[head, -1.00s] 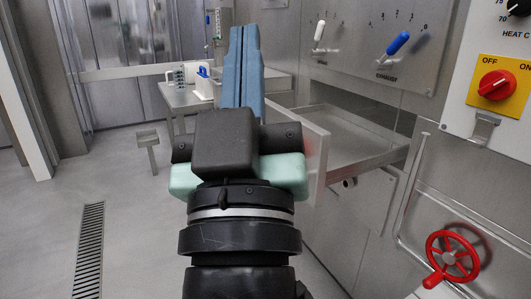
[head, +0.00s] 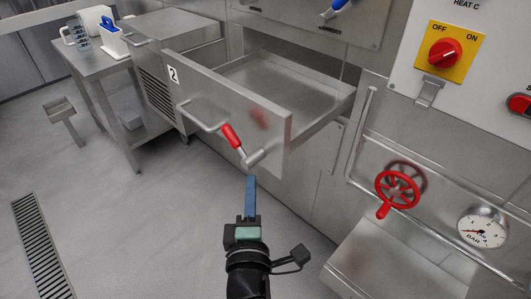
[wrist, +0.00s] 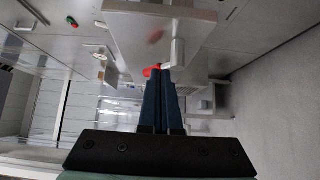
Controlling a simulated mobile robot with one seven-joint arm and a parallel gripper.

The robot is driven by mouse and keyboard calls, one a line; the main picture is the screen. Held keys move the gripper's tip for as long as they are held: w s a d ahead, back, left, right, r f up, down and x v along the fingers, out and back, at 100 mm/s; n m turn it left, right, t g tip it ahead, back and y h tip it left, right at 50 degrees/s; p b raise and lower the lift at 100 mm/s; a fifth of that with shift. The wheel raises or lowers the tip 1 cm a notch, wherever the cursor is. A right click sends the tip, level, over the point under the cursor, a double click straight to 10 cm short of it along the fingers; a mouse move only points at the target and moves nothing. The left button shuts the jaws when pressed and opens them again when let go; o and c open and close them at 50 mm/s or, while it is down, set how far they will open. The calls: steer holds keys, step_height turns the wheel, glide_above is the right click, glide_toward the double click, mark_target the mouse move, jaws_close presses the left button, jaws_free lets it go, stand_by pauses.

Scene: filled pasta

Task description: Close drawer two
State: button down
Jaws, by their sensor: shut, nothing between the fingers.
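Drawer two (head: 225,97) is a steel drawer standing pulled out of the cabinet, with a "2" label on its front. Its inside (head: 290,90) looks empty. A bar handle (head: 204,118) and a lever with a red grip (head: 232,136) are on its front. My gripper (head: 251,180) is below and in front of the drawer's near end, blue fingers together and empty. In the wrist view the fingertips (wrist: 160,72) appear close to the red grip (wrist: 151,70); I cannot tell whether they touch it.
A red valve wheel (head: 398,188) and a pressure gauge (head: 482,231) are on the right, above a steel ledge (head: 385,265). A side table (head: 95,58) with white and blue items stands at the back left.

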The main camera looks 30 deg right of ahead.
mark_target(265, 143)
steer(key=x, duration=0.6)
steer(key=shift+w+d, duration=0.15)
steer(key=shift+w+d+p, duration=0.2)
steer(key=shift+w+d, duration=0.05)
steer(key=shift+d, duration=0.6)
steer(key=shift+w+d+p, duration=0.15)
steer(key=shift+w+d, duration=0.15)
steer(key=shift+d, duration=0.6)
steer(key=shift+r, duration=0.1)
